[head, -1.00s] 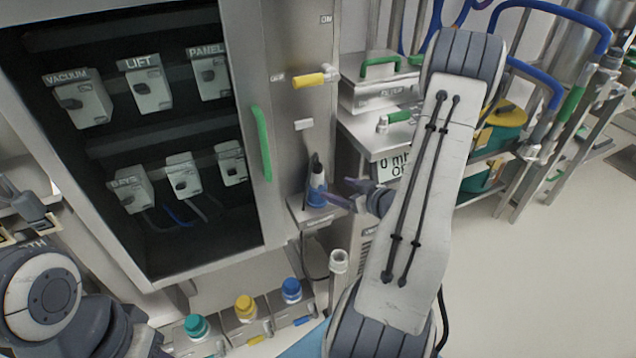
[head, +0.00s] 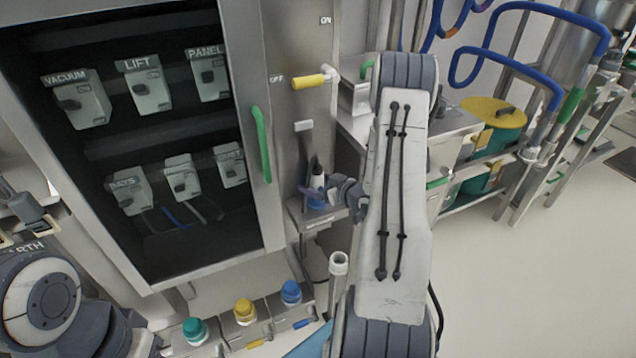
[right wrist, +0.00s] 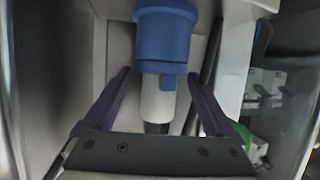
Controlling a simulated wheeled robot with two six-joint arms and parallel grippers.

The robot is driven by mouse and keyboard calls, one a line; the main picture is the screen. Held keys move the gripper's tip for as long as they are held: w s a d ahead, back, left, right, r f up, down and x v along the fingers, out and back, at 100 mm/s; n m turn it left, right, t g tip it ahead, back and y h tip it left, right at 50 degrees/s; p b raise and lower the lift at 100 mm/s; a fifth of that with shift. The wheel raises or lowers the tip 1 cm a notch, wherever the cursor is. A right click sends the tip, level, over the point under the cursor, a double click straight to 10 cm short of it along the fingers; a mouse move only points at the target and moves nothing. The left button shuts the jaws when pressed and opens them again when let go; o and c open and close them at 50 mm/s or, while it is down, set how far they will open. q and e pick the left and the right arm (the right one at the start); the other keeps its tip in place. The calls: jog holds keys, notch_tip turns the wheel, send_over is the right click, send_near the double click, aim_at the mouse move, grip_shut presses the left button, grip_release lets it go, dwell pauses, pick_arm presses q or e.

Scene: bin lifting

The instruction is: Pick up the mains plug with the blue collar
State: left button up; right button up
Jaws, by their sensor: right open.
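The mains plug with the blue collar (head: 317,181) stands upright on a small metal shelf (head: 325,214) beside the cabinet. In the right wrist view its blue collar (right wrist: 166,38) shows at the top, with a pale body and a dark end below it. My right gripper (head: 326,192) is at the plug. In the right wrist view my purple fingers (right wrist: 160,88) stand apart, one on each side of the pale body, with visible gaps. My left gripper is out of view; only part of my left arm shows at the lower left.
The cabinet (head: 285,215) with a green handle (head: 261,143) and a yellow lever (head: 310,81) stands left of the plug. Teal, yellow and blue capped items (head: 291,292) sit low in front. A pale upright tube (head: 338,264) stands below the shelf. The floor at right is clear.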

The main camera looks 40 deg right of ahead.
grip_shut()
jog(key=shift+s+f, duration=0.1)
notch_tip(320, 180, up, 7)
jog(key=shift+f+p, duration=0.1)
jog(key=shift+p, duration=0.6)
jog(key=s, duration=1.8)
jog(key=shift+d+r, duration=0.2)
jog(key=shift+d, duration=0.05)
jog(key=shift+w, duration=0.1)
